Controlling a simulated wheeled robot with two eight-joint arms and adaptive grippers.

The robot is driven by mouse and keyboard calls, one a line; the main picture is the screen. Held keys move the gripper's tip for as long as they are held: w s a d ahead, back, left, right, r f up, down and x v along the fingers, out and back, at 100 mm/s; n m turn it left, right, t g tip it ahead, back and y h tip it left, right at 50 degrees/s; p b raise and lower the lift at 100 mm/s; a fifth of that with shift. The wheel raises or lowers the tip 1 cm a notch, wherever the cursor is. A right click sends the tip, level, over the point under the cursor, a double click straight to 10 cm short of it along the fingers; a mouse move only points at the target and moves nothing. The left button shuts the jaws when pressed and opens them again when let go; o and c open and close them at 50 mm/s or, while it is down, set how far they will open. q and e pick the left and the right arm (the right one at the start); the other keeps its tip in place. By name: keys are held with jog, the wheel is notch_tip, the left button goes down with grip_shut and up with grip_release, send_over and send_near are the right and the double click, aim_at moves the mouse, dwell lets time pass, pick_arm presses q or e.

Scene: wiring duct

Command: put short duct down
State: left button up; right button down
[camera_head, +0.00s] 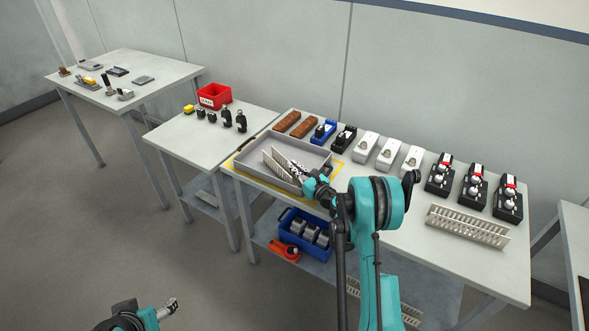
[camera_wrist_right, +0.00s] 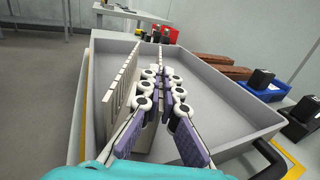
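The short duct (camera_head: 276,168) is a pale grey slotted channel inside the grey tray (camera_head: 249,173). It also shows in the right wrist view (camera_wrist_right: 121,85), standing along the tray's left side and seemingly resting on the floor. My right gripper (camera_head: 302,172) is down in the tray at the duct. In the wrist view its purple-padded fingers (camera_wrist_right: 161,88) are apart, with a thin duct wall between them and a gap visible. Their hidden lower parts leave contact unclear. My left gripper (camera_head: 169,306) is low at the front left, away from the tables, and holds nothing visible.
A long slotted duct (camera_head: 467,226) lies on the table's right part. Brown blocks (camera_head: 287,121), white units (camera_head: 366,147) and black-and-red devices (camera_head: 440,174) line the back. A blue bin (camera_head: 304,232) is on the shelf below. Yellow tape (camera_head: 341,166) borders the tray.

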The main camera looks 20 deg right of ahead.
jog(key=shift+f, duration=0.15)
jog(key=c, duration=1.7)
grip_release()
